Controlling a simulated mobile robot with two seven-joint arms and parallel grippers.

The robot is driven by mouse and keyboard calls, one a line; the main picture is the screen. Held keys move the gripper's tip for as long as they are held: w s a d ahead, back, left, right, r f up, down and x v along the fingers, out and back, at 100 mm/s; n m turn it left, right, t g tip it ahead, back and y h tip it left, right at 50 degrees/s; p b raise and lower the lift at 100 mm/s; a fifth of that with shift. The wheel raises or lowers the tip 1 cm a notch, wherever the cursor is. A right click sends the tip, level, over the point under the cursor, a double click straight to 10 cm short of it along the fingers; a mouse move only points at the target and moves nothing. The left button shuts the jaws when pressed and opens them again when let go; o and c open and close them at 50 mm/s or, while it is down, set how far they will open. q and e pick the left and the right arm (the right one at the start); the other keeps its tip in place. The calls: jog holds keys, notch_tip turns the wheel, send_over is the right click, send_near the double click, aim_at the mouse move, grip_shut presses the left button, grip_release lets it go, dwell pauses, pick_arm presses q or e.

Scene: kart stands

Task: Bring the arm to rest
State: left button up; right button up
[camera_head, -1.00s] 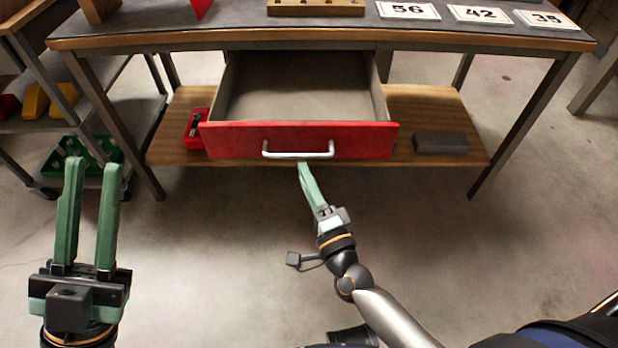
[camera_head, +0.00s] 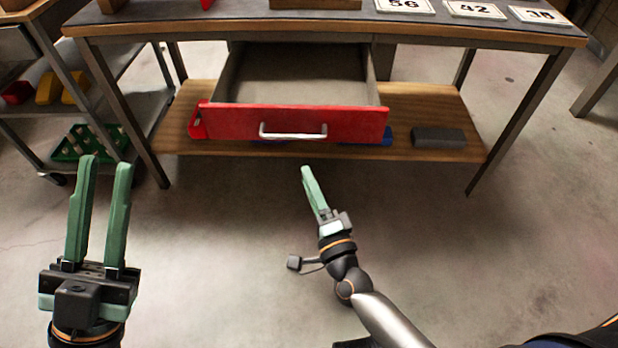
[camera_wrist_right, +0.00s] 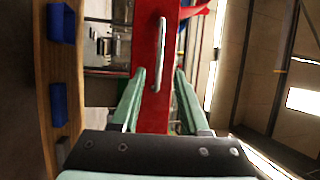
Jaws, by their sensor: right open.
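My right gripper (camera_head: 312,190) is in the middle of the head view, below and in front of the red drawer front (camera_head: 225,122). It is apart from the silver handle (camera_head: 292,134). In the right wrist view my right gripper (camera_wrist_right: 158,80) has its two green fingers spread and nothing between them; the handle (camera_wrist_right: 159,55) lies beyond the tips. My left gripper (camera_head: 104,165) is at the lower left, its fingers apart and empty. The drawer stands pulled out and its visible inside (camera_head: 300,78) looks empty.
The workbench (camera_head: 400,33) carries number cards (camera_head: 476,10) and a wooden block (camera_head: 315,3). Its lower shelf (camera_head: 450,104) holds a grey block (camera_head: 438,138) and blue items (camera_head: 373,138). A cart with a green rack (camera_head: 88,143) stands at the left. The floor in front is clear.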

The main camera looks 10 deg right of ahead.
pick_arm(q)
jog(key=shift+r, duration=0.1)
pick_arm(e)
jog(key=shift+r, duration=0.1)
